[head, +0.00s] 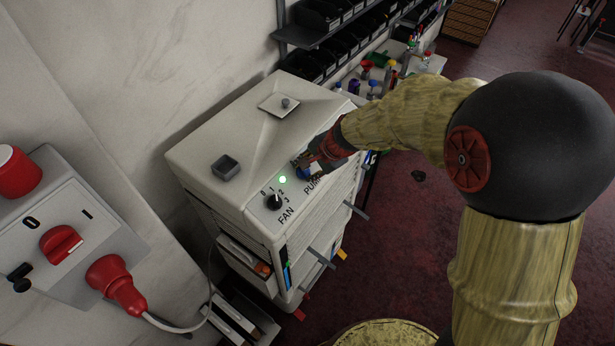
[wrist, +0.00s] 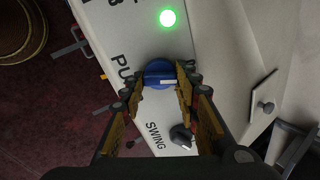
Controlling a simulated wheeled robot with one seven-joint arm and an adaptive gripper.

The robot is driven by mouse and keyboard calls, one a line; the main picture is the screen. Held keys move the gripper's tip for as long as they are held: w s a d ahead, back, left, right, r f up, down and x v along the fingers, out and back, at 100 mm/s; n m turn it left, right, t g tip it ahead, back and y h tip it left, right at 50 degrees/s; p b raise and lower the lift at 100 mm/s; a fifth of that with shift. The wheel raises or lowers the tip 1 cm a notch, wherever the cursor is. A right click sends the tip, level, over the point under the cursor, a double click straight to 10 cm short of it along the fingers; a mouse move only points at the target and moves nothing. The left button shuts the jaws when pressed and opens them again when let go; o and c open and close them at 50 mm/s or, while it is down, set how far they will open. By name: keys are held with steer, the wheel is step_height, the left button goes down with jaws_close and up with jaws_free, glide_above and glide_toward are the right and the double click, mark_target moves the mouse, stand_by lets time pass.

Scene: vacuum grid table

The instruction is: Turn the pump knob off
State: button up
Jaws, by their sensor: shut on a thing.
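The pump knob (wrist: 158,75) is blue with a raised grip bar and a white mark, on the sloped white panel beside the word PUMP in the wrist view. My gripper (wrist: 159,76) has its two fingers on either side of the knob's bar and is shut on it. In the head view my gripper (head: 312,165) is at the panel's right part and hides most of the knob. A green light (wrist: 167,18) is lit on the panel; it also shows in the head view (head: 283,180).
A black fan knob (head: 274,202) is left of the pump knob in the head view. A dark swing knob (wrist: 181,136) is close to my fingers. A small grey box (head: 226,168) sits on the cabinet top (head: 215,135).

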steer(key=shift+f+n+b, duration=0.1)
steer(key=shift+n+b, duration=1.2)
steer(key=shift+b, duration=0.4)
steer(key=shift+n, duration=0.3)
steer(key=o, duration=1.2)
steer(key=shift+c, duration=0.2)
steer(key=v, duration=1.2)
